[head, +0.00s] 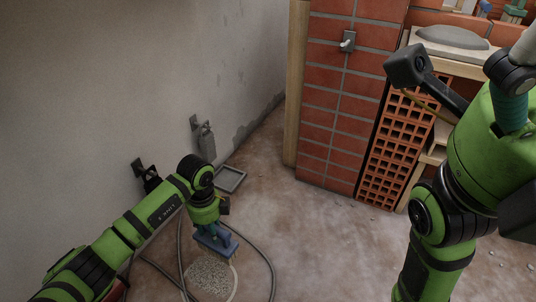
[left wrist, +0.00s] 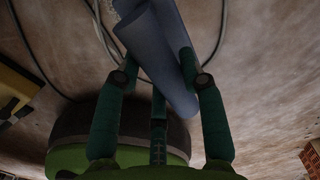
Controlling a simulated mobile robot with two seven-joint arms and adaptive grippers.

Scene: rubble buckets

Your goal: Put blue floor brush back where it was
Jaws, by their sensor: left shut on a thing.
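The blue floor brush (head: 214,245) is in my left gripper (head: 213,229), low beside the grey wall at the lower left of the head view. In the left wrist view the fingers of my left gripper (left wrist: 160,77) are on both sides of the brush's blue-grey body (left wrist: 152,42). The brush is tilted there, and its bristles are not clear. Whether it touches anything below is hard to tell. My right gripper (head: 512,100) is raised at the right edge of the head view, partly cut off; its fingertips are not clear.
A round container of pale gravel (head: 208,279) is just below the brush, with a dark hose (head: 268,262) looped around. Brickwork (head: 340,110) stands at right; the middle floor is clear.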

